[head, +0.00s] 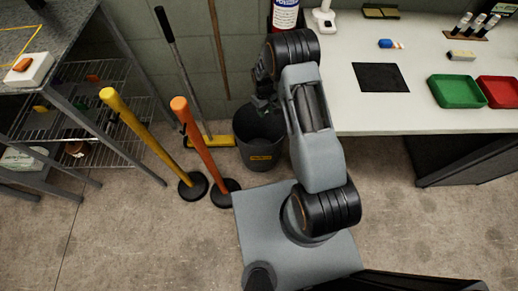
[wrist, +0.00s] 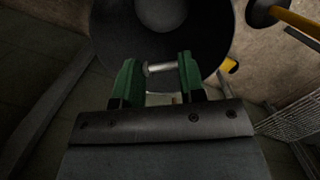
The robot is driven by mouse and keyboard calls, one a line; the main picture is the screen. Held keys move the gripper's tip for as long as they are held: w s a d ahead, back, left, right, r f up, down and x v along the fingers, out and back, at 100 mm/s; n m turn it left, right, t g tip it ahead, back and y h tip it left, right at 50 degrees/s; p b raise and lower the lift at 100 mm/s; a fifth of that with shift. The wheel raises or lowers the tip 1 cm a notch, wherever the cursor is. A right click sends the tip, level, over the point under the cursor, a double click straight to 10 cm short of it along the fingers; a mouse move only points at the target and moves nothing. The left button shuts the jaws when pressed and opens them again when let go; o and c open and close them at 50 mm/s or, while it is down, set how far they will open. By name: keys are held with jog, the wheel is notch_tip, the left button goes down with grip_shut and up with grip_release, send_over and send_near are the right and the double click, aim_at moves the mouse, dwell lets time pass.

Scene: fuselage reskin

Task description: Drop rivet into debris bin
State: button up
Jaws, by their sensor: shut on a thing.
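My gripper (head: 264,103) is over the bin's mouth in the head view. In the wrist view my gripper (wrist: 160,72) has green fingers shut on a small silvery rivet (wrist: 160,67), which lies across between the fingertips. The rivet shows against the bin's dark inside. The rivet is too small to make out in the head view.
A yellow post (head: 150,140) and an orange post (head: 200,145) on black bases stand left of the bin, with a broom (head: 210,141) behind. A workbench (head: 400,115) with green and red trays is at right. A wire shelf (head: 85,95) is at left.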

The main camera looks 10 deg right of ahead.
jog(key=w+f+n+b, duration=0.2)
jog(key=w+f+b, duration=0.2)
jog(key=f+b, duration=0.3)
jog(key=shift+w+b, duration=0.3)
jog(key=shift+b, duration=0.8)
jog(key=o, duration=1)
jog(key=shift+c, duration=0.2)
notch_tip(320, 180, up, 14)
jog(key=w+a+p, duration=0.1)
jog(key=p, duration=0.2)
jog(key=shift+w+f, duration=0.15)
jog(key=shift+w, duration=0.2)
